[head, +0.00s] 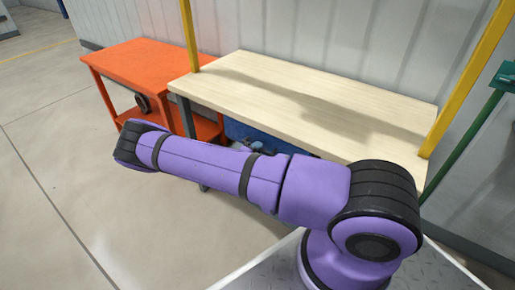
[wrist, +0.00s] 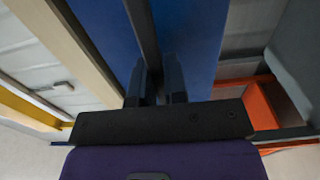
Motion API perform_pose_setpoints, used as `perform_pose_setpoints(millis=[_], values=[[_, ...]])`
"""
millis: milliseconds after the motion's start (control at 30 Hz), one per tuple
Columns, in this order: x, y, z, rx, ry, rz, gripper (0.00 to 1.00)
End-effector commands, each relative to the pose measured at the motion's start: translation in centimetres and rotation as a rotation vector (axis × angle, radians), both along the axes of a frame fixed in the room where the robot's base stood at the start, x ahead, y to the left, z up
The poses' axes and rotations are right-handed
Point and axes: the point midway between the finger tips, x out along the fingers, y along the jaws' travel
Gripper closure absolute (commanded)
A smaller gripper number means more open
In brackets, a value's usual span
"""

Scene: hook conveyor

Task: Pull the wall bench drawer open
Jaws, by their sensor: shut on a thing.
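The wall bench (head: 310,95) has a pale wooden top and stands against the wall in the head view. Its blue drawer (head: 240,131) shows in part under the top, behind my arm. In the wrist view the blue drawer (wrist: 192,35) fills the upper middle, with a dark bar-like handle (wrist: 143,30) running along it. My gripper (wrist: 157,72) has its two fingers on either side of the handle and is shut on it. In the head view my arm mostly hides the drawer. I cannot tell how far the drawer is out.
An orange cart (head: 140,62) with a lower shelf stands left of the bench. Yellow posts (head: 190,35) rise at the bench ends. A green stand (head: 470,130) is at the right. The grey floor (head: 60,150) at the left is clear.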

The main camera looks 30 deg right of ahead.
Motion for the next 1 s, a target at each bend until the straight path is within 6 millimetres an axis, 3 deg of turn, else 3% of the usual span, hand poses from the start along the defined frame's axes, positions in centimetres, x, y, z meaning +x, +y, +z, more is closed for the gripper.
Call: perform_pose_setpoints(millis=[267, 700, 1000], values=[[-1.6, 4.6, -0.1, 0.003, 0.000, 0.004, 1.00], [-6.6, 18.4, -0.1, 0.004, 0.000, 0.006, 1.00], [-9.2, 25.3, -0.1, 0.003, 0.001, 0.002, 1.00]])
